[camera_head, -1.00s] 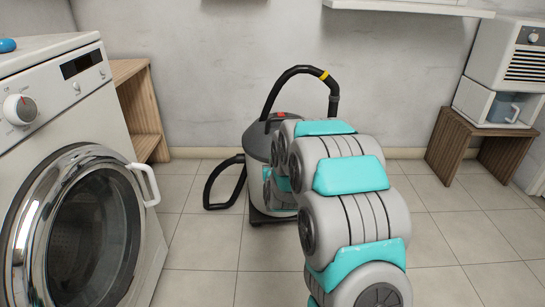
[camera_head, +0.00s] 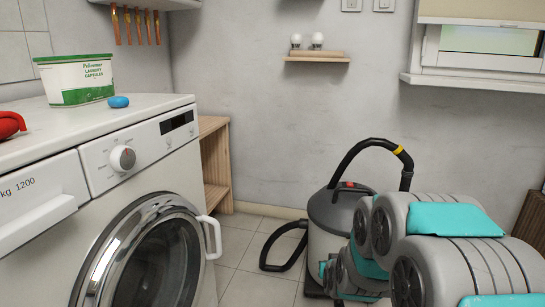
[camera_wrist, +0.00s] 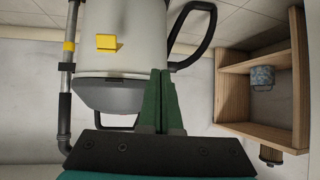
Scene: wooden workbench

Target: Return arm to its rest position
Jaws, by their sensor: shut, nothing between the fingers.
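My gripper (camera_wrist: 160,103) shows in the wrist view with its green fingers together and nothing between them. Behind the fingers is the vacuum cleaner (camera_wrist: 125,45), which appears upside down there; I cannot tell the distance to it. In the head view my grey and teal arm is at the lower right, bent and partly in front of the vacuum cleaner (camera_head: 326,212). My gripper is hidden in the head view.
A washing machine (camera_head: 140,190) fills the left, with a laundry capsule tub (camera_head: 75,80) and a blue capsule (camera_head: 118,102) on top. A wooden shelf (camera_head: 216,165) stands behind it. A small wall shelf (camera_head: 317,58) holds two bulbs. Some tiled floor (camera_head: 240,255) is clear.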

